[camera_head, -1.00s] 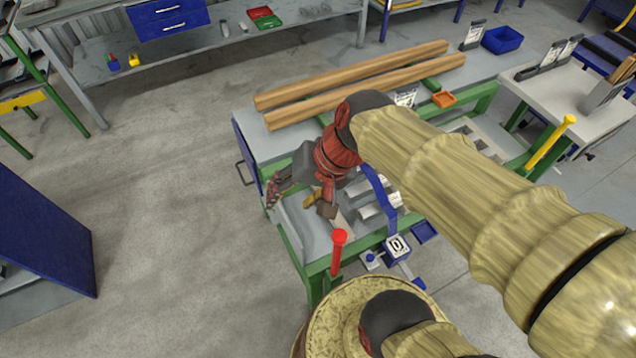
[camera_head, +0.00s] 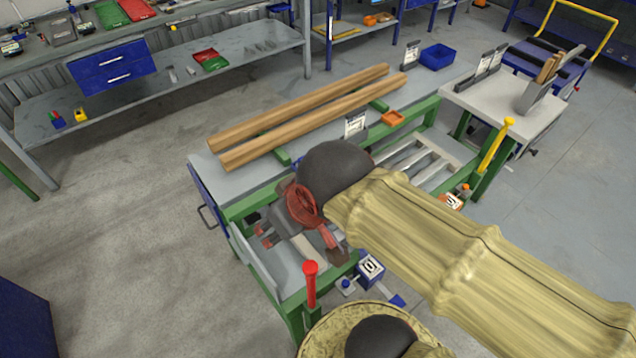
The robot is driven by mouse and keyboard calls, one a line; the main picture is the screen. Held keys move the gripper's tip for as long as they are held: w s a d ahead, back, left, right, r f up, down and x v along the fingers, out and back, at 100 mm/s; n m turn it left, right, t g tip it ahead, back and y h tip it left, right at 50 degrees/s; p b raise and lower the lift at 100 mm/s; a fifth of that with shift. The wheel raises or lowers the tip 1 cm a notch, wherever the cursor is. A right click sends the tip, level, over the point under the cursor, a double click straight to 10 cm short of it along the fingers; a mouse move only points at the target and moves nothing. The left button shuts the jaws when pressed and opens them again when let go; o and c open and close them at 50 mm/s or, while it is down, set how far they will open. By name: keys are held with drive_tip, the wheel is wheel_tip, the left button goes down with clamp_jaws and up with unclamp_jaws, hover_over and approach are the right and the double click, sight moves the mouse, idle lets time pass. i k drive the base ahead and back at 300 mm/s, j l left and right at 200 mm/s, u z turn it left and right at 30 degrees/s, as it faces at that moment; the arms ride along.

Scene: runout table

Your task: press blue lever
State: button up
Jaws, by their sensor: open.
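My gripper (camera_head: 300,242) is red and dark grey. It hangs over the near left end of the green-framed table (camera_head: 203,167), with its fingers apart and nothing seen between them. My arm and wrist cover much of the table right of it. No blue lever shows clearly; the area where a blue bar stood is behind my arm. A blue block with a white label (camera_head: 370,268) and a small blue knob (camera_head: 346,286) are at the table's near edge, right of the gripper. An upright red lever (camera_head: 310,285) stands below the gripper in the picture.
Two long wooden beams (camera_head: 300,110) lie on the table. A yellow lever (camera_head: 497,145) stands at its right end, by a pale side table (camera_head: 490,98). The floor at left is clear.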

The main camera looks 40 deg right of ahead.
sight(396, 300)
drive_tip(key=k+z, duration=0.35)
drive_tip(key=k+l+z, duration=0.15)
drive_tip(key=k+z, duration=0.2)
drive_tip(key=k+l+z, duration=0.15)
drive_tip(key=z, duration=0.2)
drive_tip(key=k+l, duration=0.05)
drive_tip(key=k, duration=0.05)
